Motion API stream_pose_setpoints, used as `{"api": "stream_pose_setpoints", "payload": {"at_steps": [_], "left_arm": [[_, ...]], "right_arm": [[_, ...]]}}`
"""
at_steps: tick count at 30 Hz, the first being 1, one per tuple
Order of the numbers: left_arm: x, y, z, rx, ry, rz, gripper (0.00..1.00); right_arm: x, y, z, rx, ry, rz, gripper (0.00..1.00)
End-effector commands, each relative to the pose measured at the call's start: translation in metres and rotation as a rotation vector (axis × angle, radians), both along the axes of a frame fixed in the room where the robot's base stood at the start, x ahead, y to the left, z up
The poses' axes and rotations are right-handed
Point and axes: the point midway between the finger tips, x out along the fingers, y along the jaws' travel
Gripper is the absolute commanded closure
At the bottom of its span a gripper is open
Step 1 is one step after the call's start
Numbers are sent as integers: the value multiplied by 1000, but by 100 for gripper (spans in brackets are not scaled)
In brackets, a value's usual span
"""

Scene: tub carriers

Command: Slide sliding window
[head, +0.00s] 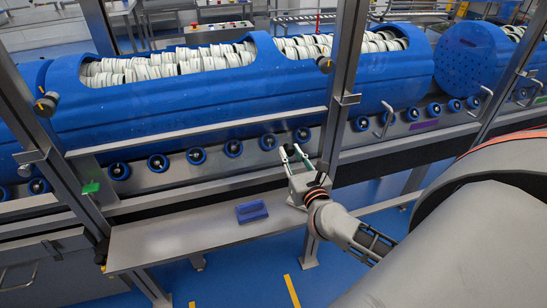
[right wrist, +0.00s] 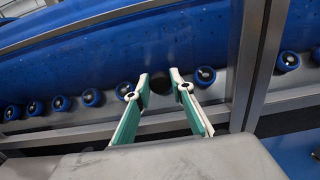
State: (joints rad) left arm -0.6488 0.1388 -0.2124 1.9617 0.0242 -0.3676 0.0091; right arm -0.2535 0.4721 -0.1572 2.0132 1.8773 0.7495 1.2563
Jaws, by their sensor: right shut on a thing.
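The sliding window is a clear pane, hard to make out, set in a grey metal frame (head: 200,132) in front of the blue tubs. My right gripper (head: 291,152) is at the lower right of this frame, beside the upright post. In the right wrist view its green and white fingers (right wrist: 160,84) are shut on a dark round knob (right wrist: 160,86), which sits between the fingertips. The fingers hide part of the knob, and I cannot tell how it joins the window. My left gripper is not in view.
Blue tubs (head: 150,101) full of white discs lie behind the frame on blue rollers (head: 157,163). A grey shelf (head: 165,242) holds a small blue block (head: 252,211). An upright post (head: 341,95) stands close to my right gripper.

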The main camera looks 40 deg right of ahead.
Motion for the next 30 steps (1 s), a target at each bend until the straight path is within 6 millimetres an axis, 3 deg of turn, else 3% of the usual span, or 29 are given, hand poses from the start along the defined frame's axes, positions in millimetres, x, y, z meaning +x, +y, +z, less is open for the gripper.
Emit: {"api": "stream_pose_setpoints", "payload": {"at_steps": [6,18,19,20,30], "left_arm": [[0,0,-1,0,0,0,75],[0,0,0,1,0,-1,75],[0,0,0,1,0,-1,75],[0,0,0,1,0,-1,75],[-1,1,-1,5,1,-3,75]], "right_arm": [[-6,-16,0,-1,0,-1,100],[-6,-18,0,0,1,-1,100],[-6,-18,0,0,1,-1,70],[-6,-18,0,0,1,-1,62],[-7,-18,0,0,0,0,61]]}}
